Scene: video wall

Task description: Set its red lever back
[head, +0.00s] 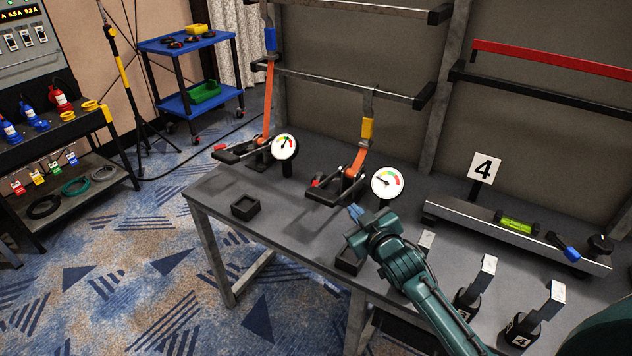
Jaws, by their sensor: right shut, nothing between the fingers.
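Two black ratchet tensioners sit on the grey table, each on an orange strap with a dial gauge beside it. The left one has a red lever tip (220,147), and its strap (269,100) runs up to a blue hook. The right one has a red lever tip (316,182), and its strap (358,162) runs up to a yellow hook. Both levers lie low, pointing left. My right gripper (356,212) is shut and empty, below and right of the right lever, apart from it. My left gripper is out of view.
The left gauge (284,147) and right gauge (387,182) stand on the table (290,215). A small black tray (245,206) is at front left. Numbered metal-topped blocks (480,280) stand in front.

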